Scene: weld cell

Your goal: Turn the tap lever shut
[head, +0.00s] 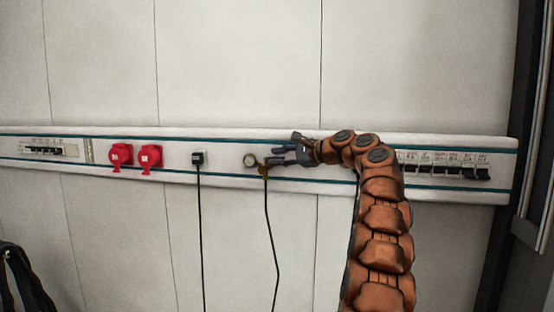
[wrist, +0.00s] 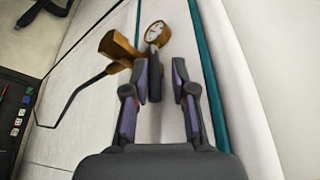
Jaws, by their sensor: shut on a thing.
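A brass tap (head: 265,171) with a round gauge (head: 250,160) sits on the white wall rail. In the wrist view the brass tap (wrist: 115,46) and the pale-faced gauge (wrist: 156,35) lie just past my fingertips. My gripper (head: 284,156) reaches in from the right and its dark fingers are at the tap. In the wrist view my gripper (wrist: 163,82) is shut on the tap lever, with a gap still showing between the fingers.
A black plug (head: 198,158) and two red sockets (head: 135,156) are on the rail to the left. A dark hose (head: 269,230) hangs below the tap. A row of switches (head: 445,164) is behind my arm to the right. The wall above is bare.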

